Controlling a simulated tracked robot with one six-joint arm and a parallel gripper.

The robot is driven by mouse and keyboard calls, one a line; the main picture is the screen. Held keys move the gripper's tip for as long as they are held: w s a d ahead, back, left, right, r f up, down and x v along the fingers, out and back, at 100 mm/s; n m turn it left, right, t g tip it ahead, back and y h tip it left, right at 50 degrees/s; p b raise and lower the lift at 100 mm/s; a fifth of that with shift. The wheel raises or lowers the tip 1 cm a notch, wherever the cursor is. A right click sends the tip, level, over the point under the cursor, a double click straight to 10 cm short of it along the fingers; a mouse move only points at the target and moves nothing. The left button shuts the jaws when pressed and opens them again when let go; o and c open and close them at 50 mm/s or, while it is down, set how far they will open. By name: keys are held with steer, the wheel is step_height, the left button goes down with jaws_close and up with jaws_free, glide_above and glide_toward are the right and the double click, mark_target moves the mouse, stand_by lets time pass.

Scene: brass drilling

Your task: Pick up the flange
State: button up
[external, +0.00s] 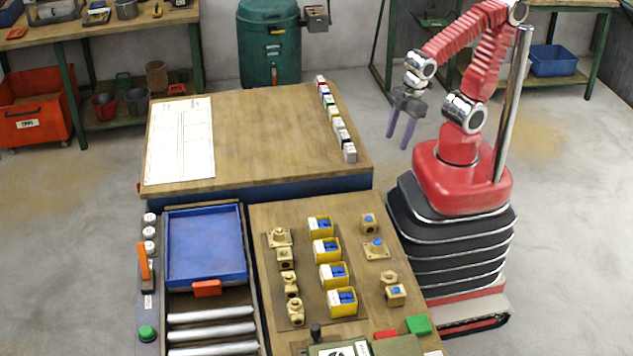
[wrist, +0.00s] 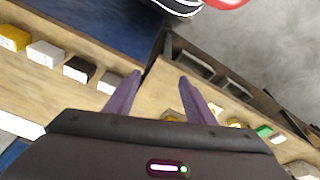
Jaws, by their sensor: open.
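Two brass parts on the lower wooden bench look like flanges, each with a flat square plate and a raised centre. One flange (external: 279,238) is at the back left of the brass parts. The other flange (external: 376,249) is on the right and has a blue top. My gripper (external: 398,140) is open and empty, its purple fingers pointing down, high and well behind both, to the right of the upper bench. In the wrist view my gripper (wrist: 160,80) has nothing between its fingers, and no flange can be made out clearly.
Other brass fittings (external: 291,291) and several yellow bins (external: 326,251) with blue pieces stand on the lower bench (external: 360,310). A blue tray (external: 205,245) is left of them. A row of small blocks (external: 337,122) lines the upper bench's right edge.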

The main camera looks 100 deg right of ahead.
step_height(320, 180, down, 6)
steer(key=s+a+n+g+h, duration=0.2)
steer(key=n, duration=0.2)
steer(key=n+t+y, duration=0.5)
steer(key=n+t, duration=1)
steer(key=n, duration=1.5)
glide_toward(381, 241)
steer(key=w, duration=0.1)
steer(key=shift+w+a+f, duration=0.1)
steer(key=shift+a+f, duration=0.25)
steer(key=shift+x, duration=4.3)
